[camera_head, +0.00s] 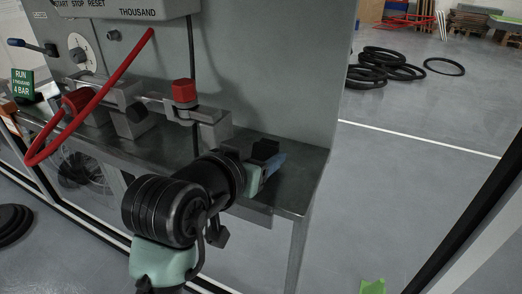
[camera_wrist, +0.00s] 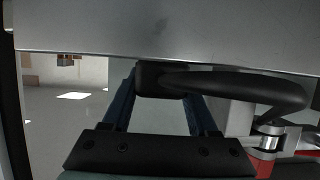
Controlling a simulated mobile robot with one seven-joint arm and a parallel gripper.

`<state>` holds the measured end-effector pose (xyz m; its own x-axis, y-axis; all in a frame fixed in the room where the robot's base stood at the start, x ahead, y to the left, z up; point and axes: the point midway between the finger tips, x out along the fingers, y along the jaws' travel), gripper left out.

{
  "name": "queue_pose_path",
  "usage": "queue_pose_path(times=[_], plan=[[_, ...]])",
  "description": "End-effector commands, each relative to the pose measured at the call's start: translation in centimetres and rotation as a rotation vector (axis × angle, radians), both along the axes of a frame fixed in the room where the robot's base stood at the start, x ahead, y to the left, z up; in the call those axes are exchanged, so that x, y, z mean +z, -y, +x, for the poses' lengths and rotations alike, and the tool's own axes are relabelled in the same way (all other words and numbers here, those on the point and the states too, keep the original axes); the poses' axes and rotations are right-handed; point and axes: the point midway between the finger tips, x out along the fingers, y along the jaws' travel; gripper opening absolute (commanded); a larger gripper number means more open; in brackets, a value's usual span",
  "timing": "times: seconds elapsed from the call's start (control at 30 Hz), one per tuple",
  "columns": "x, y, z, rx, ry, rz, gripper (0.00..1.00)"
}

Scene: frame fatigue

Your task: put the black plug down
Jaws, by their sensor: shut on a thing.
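The black plug (camera_wrist: 158,80) sits between the two blue fingers of my gripper (camera_wrist: 160,95) in the wrist view. A thick black lead loops from it to the right. The plug is close to a broad grey metal surface (camera_wrist: 170,35); I cannot tell whether they touch. In the head view my gripper (camera_head: 276,163) is at the right end of the metal bench (camera_head: 295,185), with its blue fingertips pointing right. A dark block (camera_head: 265,148) shows at the fingers there; I cannot tell whether it is the plug. My arm hides part of the bench front.
A clamp with a red block (camera_head: 184,91) stands on the bench left of my gripper. The grey cabinet (camera_head: 270,70) rises behind. Black rings (camera_head: 385,68) lie on the floor beyond. The floor right of the bench is mostly clear.

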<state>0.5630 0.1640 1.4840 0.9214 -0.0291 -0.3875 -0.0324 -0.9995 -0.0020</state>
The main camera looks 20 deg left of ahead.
Motion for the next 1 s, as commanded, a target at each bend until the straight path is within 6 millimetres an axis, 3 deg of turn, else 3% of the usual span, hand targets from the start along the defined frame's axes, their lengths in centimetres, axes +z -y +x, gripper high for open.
queue_pose_path(times=[0.43, 0.47, 0.6, 1.0], plan=[[-0.87, 0.03, 0.0, 0.0, 0.001, 0.001, 0.0], [-0.87, 0.03, 0.0, 0.0, 0.0, 0.001, 0.61], [-0.76, 0.01, 0.0, 0.0, 0.0, 0.001, 0.86], [-0.14, -0.02, -0.04, 0.001, 0.001, 0.0, 0.89]])
